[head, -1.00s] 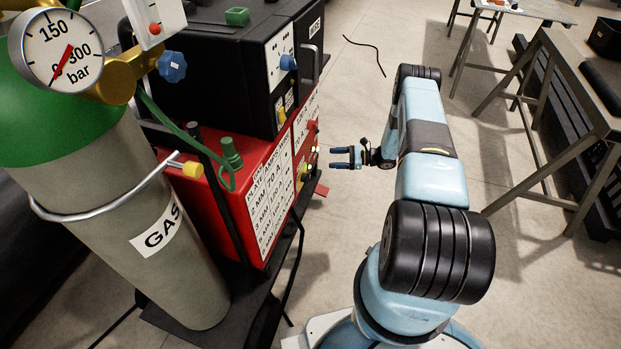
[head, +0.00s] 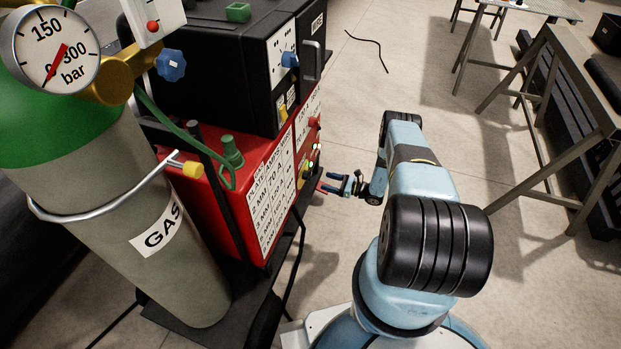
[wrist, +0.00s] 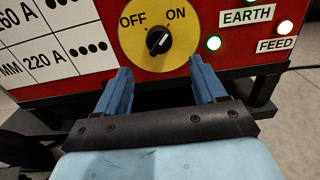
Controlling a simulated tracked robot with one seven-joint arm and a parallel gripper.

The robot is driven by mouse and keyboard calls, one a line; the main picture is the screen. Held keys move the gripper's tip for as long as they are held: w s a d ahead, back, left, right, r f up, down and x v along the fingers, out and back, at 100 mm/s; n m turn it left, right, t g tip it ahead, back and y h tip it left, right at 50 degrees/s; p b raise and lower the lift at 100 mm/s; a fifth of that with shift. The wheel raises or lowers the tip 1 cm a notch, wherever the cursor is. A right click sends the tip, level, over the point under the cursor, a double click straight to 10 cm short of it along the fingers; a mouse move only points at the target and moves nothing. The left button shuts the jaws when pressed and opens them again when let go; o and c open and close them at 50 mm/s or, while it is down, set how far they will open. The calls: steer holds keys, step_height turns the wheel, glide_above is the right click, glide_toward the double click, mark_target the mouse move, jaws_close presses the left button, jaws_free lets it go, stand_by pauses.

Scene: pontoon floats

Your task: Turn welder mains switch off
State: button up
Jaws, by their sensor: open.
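The mains switch is a black rotary knob (wrist: 158,41) on a round yellow plate (wrist: 178,59) marked OFF on the left and ON on the right. Its white pointer mark leans up and right, toward ON. It sits on the red front of the welder (wrist: 226,66); in the head view the yellow plate (head: 304,172) shows small and edge-on. My gripper (wrist: 158,78) is open and empty, its two blue fingers below the knob in the wrist view and apart from it. In the head view my gripper (head: 333,184) is just right of the panel.
A grey gas cylinder (head: 110,220) with a gauge (head: 55,48) stands left of the welder. A workbench (head: 570,75) stands at right. The floor between is mostly clear.

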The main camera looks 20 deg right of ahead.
mark_target(307, 176)
steer(key=x, duration=0.8)
steer(key=shift+w+a, duration=0.25)
steer(key=shift+a, duration=0.05)
steer(key=shift+c, duration=0.4)
steer(key=c, duration=1)
